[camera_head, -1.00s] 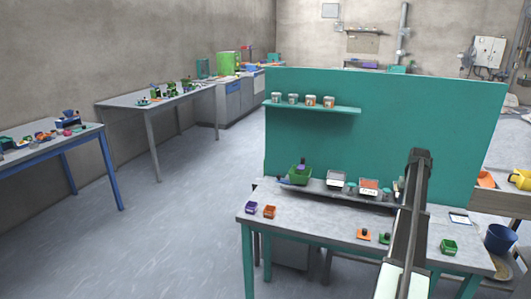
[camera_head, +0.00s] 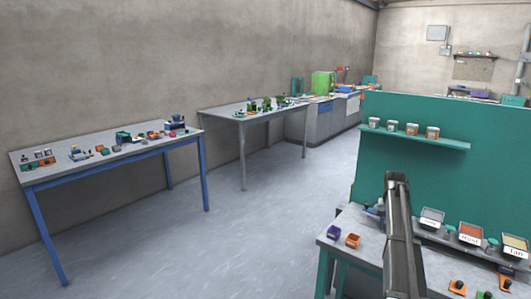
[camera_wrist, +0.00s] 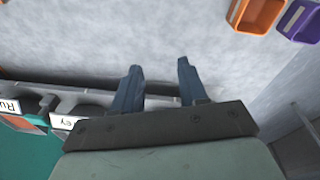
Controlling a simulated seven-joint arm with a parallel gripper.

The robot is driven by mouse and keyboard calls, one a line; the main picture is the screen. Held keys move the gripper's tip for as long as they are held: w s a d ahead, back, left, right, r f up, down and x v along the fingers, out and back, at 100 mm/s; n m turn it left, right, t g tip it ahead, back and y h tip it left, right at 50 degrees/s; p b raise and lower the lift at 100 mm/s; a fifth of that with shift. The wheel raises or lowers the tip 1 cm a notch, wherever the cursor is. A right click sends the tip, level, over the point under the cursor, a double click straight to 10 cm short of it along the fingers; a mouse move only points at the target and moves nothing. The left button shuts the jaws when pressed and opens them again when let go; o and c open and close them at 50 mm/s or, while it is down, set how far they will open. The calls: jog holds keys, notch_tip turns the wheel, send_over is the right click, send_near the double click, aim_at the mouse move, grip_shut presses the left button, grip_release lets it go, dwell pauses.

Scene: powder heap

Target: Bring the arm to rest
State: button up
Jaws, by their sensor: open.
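My gripper (camera_wrist: 160,70) is open and empty in the wrist view, its two dark blue fingers apart above the grey bench top (camera_wrist: 110,40). In the head view, my arm reaches over the bench between the small bins and the labelled trays. I cannot make out the fingers clearly there. No thing lies between the fingers.
An orange bin (camera_head: 352,240) and a purple bin (camera_head: 333,231) stand left of my arm. Trays, including one marked Rust (camera_head: 470,236), stand right of it before a green panel (camera_head: 490,175). Jars (camera_head: 412,129) stand on a shelf. Open floor lies left.

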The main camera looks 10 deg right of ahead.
jog(key=w+a+n, duration=0.1)
jog(key=w+a, duration=0.1)
jog(key=a, duration=0.5)
jog(key=w+a, duration=0.3)
jog(key=a, duration=0.3)
jog(key=s+a+f+n, duration=0.1)
jog(key=a+f, duration=0.6)
jog(key=a, duration=0.5)
jog(key=s+a+f+n+g+y, duration=0.15)
jog(key=s+a+f, duration=0.35)
jog(key=s+f, duration=1)
jog(key=s+a+f+n+g+h, duration=0.15)
jog(key=s+a+f, duration=0.25)
jog(key=s+f, duration=1.1)
jog(key=s+a+f+g, duration=0.1)
jog(key=s+f, duration=0.3)
jog(key=s, duration=0.6)
jog(key=s+a+f+g+y, duration=0.1)
jog(key=s+a+f+g, duration=0.1)
jog(key=s, duration=0.8)
jog(key=s+a+f+g, duration=0.1)
jog(key=s+f, duration=0.4)
jog(key=s, duration=0.5)
jog(key=shift+a+f+n+g+y, duration=0.3)
jog(key=shift+a+n, duration=0.1)
